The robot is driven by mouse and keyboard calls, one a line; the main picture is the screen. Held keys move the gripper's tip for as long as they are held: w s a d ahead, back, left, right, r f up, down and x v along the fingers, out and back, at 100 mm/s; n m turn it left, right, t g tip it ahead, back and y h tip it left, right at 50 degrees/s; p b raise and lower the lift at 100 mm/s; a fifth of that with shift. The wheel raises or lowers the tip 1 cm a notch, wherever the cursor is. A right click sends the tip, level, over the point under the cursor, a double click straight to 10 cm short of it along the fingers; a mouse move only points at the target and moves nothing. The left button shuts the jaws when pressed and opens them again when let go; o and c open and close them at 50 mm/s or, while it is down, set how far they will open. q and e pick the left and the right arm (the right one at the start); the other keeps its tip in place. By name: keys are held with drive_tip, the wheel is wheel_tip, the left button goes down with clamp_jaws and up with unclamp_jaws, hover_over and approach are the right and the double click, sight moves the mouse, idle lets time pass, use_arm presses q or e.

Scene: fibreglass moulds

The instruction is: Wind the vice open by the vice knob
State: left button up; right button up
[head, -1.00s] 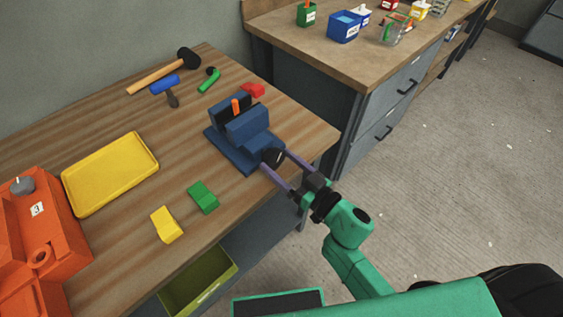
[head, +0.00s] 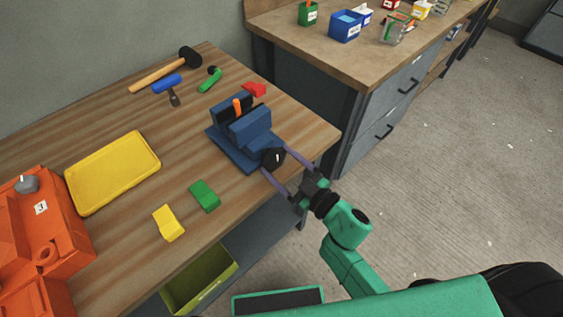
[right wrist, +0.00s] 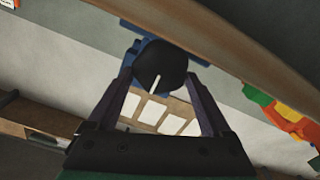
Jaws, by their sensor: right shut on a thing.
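The blue vice (head: 235,150) stands near the right end of the wooden bench. An orange piece (head: 237,106) stands upright between its dark jaws; I cannot tell how tightly. The black vice knob (head: 272,158) is on the vice's near right side. My right gripper (head: 274,160) is shut on the knob, one long purple finger on each side. In the right wrist view the knob (right wrist: 160,67) sits between the fingertips, its pale line slightly tilted from upright. My left gripper is not in view.
A red block (head: 255,90) lies behind the vice. Green (head: 205,196) and yellow (head: 168,223) blocks lie in front of it. A second workbench (head: 345,60) stands behind.

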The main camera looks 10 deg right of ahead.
drive_tip(key=shift+n, duration=0.5)
drive_tip(key=o, duration=1.2)
drive_tip(key=shift+c, duration=0.2)
drive_tip(key=b+v, duration=0.2)
drive_tip(key=v, duration=1.2)
drive_tip(key=shift+s, duration=0.2)
drive_tip(key=shift+d+f, duration=0.1)
drive_tip(key=shift+d, duration=0.05)
